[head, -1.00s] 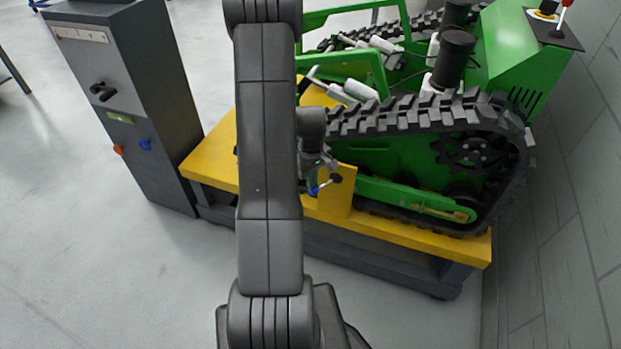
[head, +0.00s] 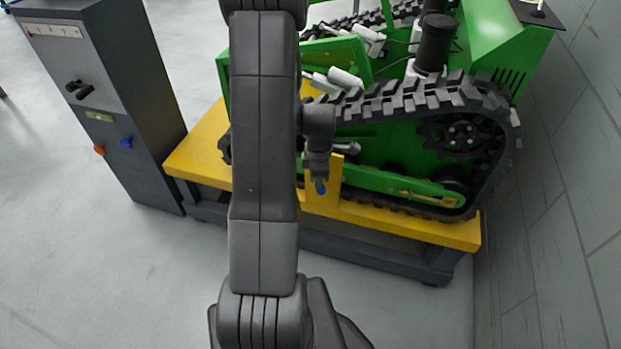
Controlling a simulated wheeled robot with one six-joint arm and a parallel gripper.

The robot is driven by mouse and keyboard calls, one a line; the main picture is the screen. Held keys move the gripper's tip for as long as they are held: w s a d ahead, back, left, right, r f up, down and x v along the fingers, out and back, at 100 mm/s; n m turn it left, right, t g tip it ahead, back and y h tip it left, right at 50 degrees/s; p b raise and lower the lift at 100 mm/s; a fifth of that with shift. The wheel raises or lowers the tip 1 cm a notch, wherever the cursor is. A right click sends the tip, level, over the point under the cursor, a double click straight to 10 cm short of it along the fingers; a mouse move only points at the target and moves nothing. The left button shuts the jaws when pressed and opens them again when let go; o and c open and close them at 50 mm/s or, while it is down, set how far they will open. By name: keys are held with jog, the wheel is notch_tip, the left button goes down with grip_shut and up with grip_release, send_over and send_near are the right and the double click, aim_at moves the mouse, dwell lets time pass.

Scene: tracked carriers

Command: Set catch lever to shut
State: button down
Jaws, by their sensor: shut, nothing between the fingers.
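My gripper (head: 320,187) points down in front of the yellow bracket (head: 331,190) on the near side of the green tracked carrier (head: 390,150). Its blue-marked fingertips are close together and hold nothing that I can see. A small light grey bar (head: 350,146), perhaps the catch lever, shows just right of and above the gripper, against the carrier's side. Its inner end is hidden behind my wrist and the bracket. I cannot tell its exact setting, nor whether the gripper touches it.
The carrier stands on a yellow-topped stand (head: 410,228). A dark grey cabinet (head: 125,110) with a black handle (head: 78,89), an orange knob (head: 99,150) and a blue knob (head: 126,143) is at left. A grey wall (head: 560,210) closes the right. The floor in front is clear.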

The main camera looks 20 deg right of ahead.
jog(key=shift+s+d+f+n, duration=0.1)
jog(key=shift+s+d+n, duration=0.25)
jog(key=shift+d+n, duration=0.5)
jog(key=shift+s+d, duration=0.1)
jog(key=shift+d, duration=0.25)
jog(key=shift+w, duration=0.8)
jog(key=shift+w+a+r, duration=0.1)
jog(key=shift+a+r, duration=0.25)
notch_tip(320, 180, up, 12)
jog(key=a+p, duration=0.2)
jog(key=p, duration=0.1)
jog(key=shift+a, duration=0.15)
